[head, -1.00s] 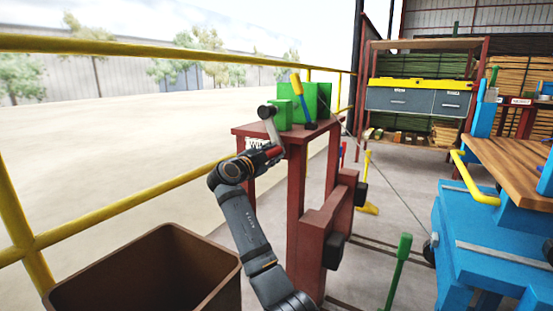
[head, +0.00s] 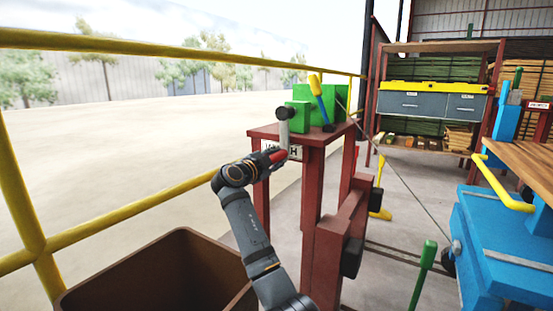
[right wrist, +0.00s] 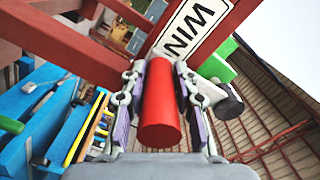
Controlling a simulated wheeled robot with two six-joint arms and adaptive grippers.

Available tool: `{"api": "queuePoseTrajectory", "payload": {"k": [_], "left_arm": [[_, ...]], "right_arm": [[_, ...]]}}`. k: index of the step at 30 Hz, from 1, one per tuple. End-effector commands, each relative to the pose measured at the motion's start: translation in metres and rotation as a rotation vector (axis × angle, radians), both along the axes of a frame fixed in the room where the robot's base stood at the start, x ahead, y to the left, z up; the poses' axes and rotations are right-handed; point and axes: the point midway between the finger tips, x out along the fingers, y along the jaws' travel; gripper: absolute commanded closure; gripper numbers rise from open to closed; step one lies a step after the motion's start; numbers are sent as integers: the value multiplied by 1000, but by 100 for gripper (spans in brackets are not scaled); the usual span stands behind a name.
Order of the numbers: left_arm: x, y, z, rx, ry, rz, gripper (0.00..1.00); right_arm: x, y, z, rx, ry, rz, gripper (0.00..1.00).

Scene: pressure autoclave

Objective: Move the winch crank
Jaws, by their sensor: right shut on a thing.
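The winch is a green housing (head: 320,93) on a dark red stand (head: 300,131). Its crank has a black hub (head: 283,112) and a grey arm (head: 284,132) that hangs almost straight down. The red crank handle (head: 278,155) is at the lower end of the arm. My right gripper (head: 273,158) is shut on this handle, in front of the stand. In the right wrist view the red handle (right wrist: 160,105) lies between both fingers, with the winch sign (right wrist: 188,28) behind it. My left gripper is not in view.
A brown open bin (head: 180,265) stands at the lower left. A yellow railing (head: 140,48) runs behind the stand. A blue-and-yellow lever (head: 318,100) rises beside the winch. A cable (head: 395,178) runs toward the blue cart (head: 505,250) at right.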

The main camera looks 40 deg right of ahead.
Motion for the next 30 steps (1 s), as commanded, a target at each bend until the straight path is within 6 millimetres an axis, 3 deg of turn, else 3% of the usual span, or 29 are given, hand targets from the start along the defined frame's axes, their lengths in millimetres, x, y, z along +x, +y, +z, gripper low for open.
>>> {"api": "queuePoseTrajectory", "payload": {"k": [7, 8, 12, 23, 30], "left_arm": [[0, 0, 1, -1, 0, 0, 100], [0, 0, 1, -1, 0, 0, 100], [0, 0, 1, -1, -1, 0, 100], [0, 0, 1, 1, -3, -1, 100], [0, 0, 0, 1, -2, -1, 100]], "right_arm": [[0, 0, 4, -7, -4, 4, 100], [0, 0, 5, -7, -4, 4, 67], [0, 0, 4, -6, -5, 3, 48], [-2, 5, 2, -2, -3, 2, 48], [-21, 54, 1, 1, -3, 6, 48]]}}
